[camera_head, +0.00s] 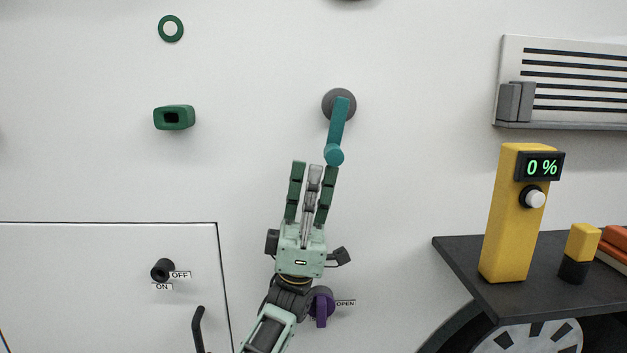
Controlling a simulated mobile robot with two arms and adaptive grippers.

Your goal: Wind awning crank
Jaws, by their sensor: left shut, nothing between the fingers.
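The awning crank is a teal arm (339,122) on a round grey hub (328,107) on the white wall, above the middle of the view. It hangs down, slightly tilted, with a round teal knob (334,155) at its lower end. My left gripper (313,170) comes up from below and points up at the wall. Its fingertips are just below and left of the knob. The right fingertip overlaps the knob's lower edge in the picture; I cannot tell whether they touch. The gripper is shut and holds nothing. My right gripper is out of view.
A purple OPEN knob (321,306) is right of my left wrist. A black ON/OFF knob (162,270) and green fittings (174,118) are at left. At right, a dark shelf (462,258) carries a yellow post (506,220) reading 0 %.

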